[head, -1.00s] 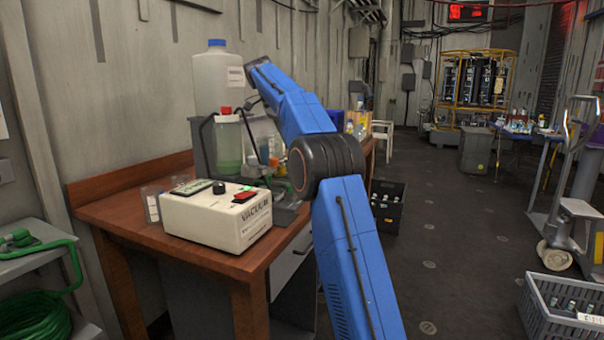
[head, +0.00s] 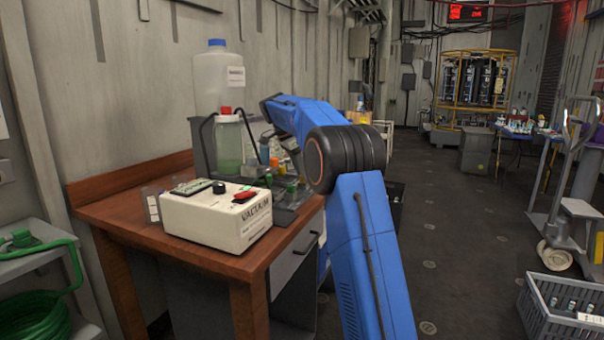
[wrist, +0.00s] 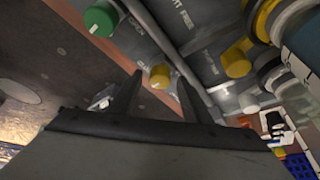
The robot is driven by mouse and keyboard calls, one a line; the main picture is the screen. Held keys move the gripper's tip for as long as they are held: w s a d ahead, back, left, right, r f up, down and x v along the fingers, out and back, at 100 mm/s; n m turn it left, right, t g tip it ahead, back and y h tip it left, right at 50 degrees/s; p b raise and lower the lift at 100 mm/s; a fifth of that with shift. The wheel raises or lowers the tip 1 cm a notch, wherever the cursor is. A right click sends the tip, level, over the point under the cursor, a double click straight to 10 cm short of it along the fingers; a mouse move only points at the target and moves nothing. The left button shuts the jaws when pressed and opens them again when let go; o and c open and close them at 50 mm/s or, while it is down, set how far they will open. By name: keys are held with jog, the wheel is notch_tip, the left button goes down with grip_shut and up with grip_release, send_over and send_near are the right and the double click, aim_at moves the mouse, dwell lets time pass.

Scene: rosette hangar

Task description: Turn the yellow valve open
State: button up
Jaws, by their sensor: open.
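In the wrist view my gripper (wrist: 160,85) is open, with its two dark fingers apart and nothing held. A small yellow knob (wrist: 160,76) shows in the gap between the fingertips. It appears to lie beyond the tips, and I see no contact. A second yellow knob (wrist: 236,60) is to the right, on the same grey panel (wrist: 205,72). A green knob (wrist: 101,18) is at the upper left. In the head view small green knobs (head: 291,186) show on the bench beside my arm. My gripper is hidden there.
A white vacuum box (head: 215,222) stands on the wooden bench (head: 130,210). Behind it are a green-filled bottle (head: 228,145) and a large white jug (head: 217,85). A grey crate (head: 565,312) is at the lower right.

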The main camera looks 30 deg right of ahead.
jog(key=c, duration=1)
jog(key=shift+n, duration=0.3)
jog(key=n+t, duration=0.1)
jog(key=n, duration=0.2)
jog(key=shift+s+n+t, duration=0.2)
jog(key=shift+n+t, duration=0.1)
jog(key=shift+t, duration=0.1)
jog(key=n, duration=0.2)
jog(key=n+t, duration=0.1)
jog(key=n, duration=0.1)
jog(key=shift+s+d+n+t+y, duration=0.15)
jog(key=shift+n+t+y, duration=0.15)
jog(key=shift+y, duration=0.1)
jog(key=n+t+y, duration=0.1)
jog(key=n, duration=0.3)
jog(key=shift+d, duration=0.1)
jog(key=shift+s+d+n+t+y, duration=0.15)
jog(key=shift+n+y, duration=0.35)
jog(key=shift+n, duration=0.75)
jog(key=shift+w+a+n+t+y, duration=0.15)
jog(key=shift+n+y, duration=0.35)
jog(key=shift+n, duration=0.75)
jog(key=shift+s+d, duration=0.1)
